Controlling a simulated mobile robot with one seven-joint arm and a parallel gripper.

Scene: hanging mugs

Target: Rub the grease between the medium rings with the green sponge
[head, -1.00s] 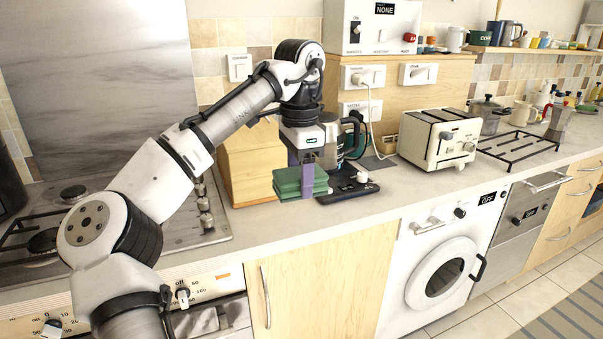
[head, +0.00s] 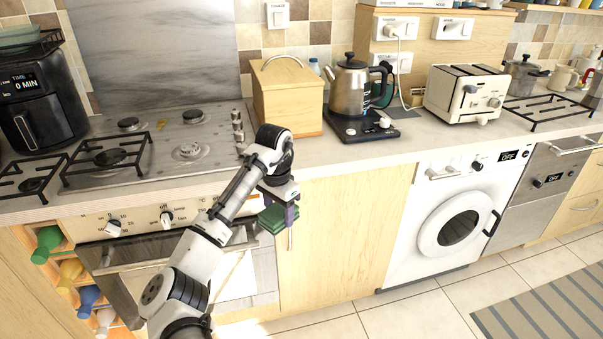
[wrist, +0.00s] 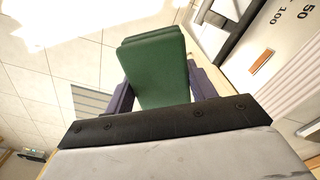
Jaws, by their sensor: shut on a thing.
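My gripper (head: 283,218) is shut on the green sponge (head: 270,218), in front of the cupboard and below the worktop edge. The sponge also shows between the purple fingers in the wrist view (wrist: 155,68). The steel hob (head: 165,140) lies up and left of my gripper. A small yellow-brown grease spot (head: 161,125) lies on it between the two back rings, the back left ring (head: 129,124) and the back right ring (head: 193,116). Front left (head: 112,157) and front right (head: 189,151) rings sit nearer. The sponge is apart from the hob.
Black grates (head: 75,178) stand over the left part of the hob. Hob knobs (head: 238,125) line its right edge. A wooden box (head: 288,98) and a kettle (head: 350,85) stand right of it. An air fryer (head: 42,110) stands at the left. The oven front (head: 140,222) is below.

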